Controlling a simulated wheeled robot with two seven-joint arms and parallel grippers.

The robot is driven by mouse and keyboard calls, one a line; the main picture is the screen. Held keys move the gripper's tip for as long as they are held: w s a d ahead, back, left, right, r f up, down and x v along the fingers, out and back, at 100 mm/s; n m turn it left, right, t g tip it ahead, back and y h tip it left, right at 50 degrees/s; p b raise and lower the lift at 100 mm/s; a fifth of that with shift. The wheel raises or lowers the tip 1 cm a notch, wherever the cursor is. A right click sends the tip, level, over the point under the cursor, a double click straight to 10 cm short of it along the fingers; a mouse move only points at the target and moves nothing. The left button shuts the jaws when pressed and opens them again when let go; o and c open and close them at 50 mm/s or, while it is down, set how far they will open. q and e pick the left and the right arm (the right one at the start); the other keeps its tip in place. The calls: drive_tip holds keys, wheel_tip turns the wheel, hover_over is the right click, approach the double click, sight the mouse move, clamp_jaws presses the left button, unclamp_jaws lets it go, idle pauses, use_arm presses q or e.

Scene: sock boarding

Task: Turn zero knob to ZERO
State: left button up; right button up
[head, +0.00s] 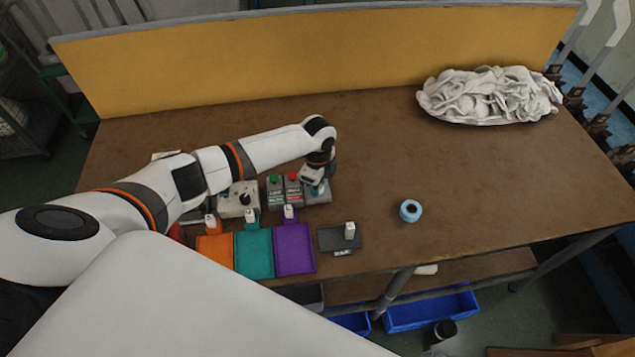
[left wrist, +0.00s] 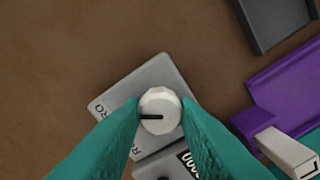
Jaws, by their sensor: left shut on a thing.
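The zero knob (left wrist: 160,108) is a white ridged dial on a grey box (left wrist: 157,78) in the left wrist view. Its black pointer mark points left. Partly covered lettering ending in "RO" is on the box left of the knob; another label lower down is mostly hidden. My left gripper (head: 316,186) reaches down over this box at the right end of the row of boxes in the head view. Its teal fingers are on both sides of the knob and shut on it. In the head view the gripper hides the knob. My right gripper is not in view.
Left of the gripper are grey boxes with a red button (head: 292,177) and a green button (head: 274,178). In front lie orange (head: 215,252), teal (head: 254,255) and purple (head: 295,250) trays and a dark pad (head: 328,239). A blue roll (head: 411,211) and white cloth heap (head: 490,95) sit right.

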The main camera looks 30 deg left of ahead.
use_arm(q)
drive_tip(key=shift+m, duration=1.1)
drive_tip(key=o, duration=1)
drive_tip(key=shift+c, duration=0.2)
drive_tip(key=shift+r, duration=0.1)
wheel_tip(320, 180, up, 12)
drive_tip(key=b, duration=0.2)
